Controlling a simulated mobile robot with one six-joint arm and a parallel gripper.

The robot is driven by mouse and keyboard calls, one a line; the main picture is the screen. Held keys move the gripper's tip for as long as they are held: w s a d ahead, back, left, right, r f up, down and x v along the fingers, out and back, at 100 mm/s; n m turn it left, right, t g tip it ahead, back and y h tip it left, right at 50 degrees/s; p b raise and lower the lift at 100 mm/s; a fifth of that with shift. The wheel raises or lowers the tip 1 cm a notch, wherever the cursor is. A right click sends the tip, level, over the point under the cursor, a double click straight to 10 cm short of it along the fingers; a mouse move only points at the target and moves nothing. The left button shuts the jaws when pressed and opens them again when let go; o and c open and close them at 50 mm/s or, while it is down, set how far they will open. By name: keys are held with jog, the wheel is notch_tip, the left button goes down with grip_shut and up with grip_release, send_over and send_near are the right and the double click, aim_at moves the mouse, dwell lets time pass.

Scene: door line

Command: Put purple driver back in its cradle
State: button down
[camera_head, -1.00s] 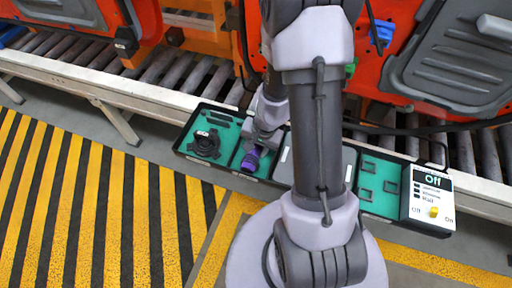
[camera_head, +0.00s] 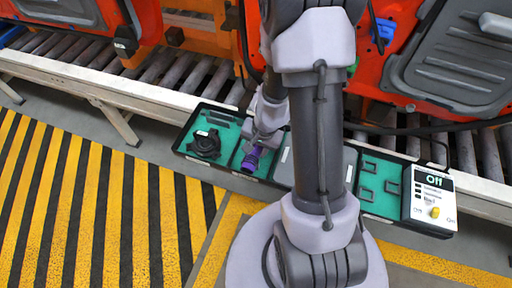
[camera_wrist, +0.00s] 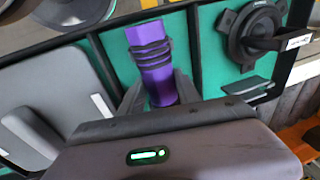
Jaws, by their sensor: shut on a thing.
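The purple driver (camera_wrist: 151,60) is a purple cylinder with dark bands around it. My gripper (camera_wrist: 160,95) is shut on it, with one finger on each side, in the wrist view. In the head view the driver (camera_head: 251,159) shows at the end of my gripper (camera_head: 262,140), over a green-lined compartment of the tray (camera_head: 176,150). I cannot tell whether the driver touches the compartment floor. The cradle is not clearly visible; my gripper and the driver cover much of that compartment.
A round black fixture (camera_head: 205,143) sits in the left compartment. A grey lid or panel (camera_wrist: 30,118) lies beside the driver's compartment. A control box reading "Off" (camera_head: 432,200) stands at the right end. The roller conveyor (camera_head: 70,70) and orange car doors (camera_head: 200,45) are behind.

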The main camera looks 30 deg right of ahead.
jog(key=shift+f, duration=0.35)
jog(key=c, duration=0.8)
grip_release()
jog(key=shift+a, duration=0.1)
jog(key=shift+o, duration=0.2)
jog(key=shift+s, duration=0.1)
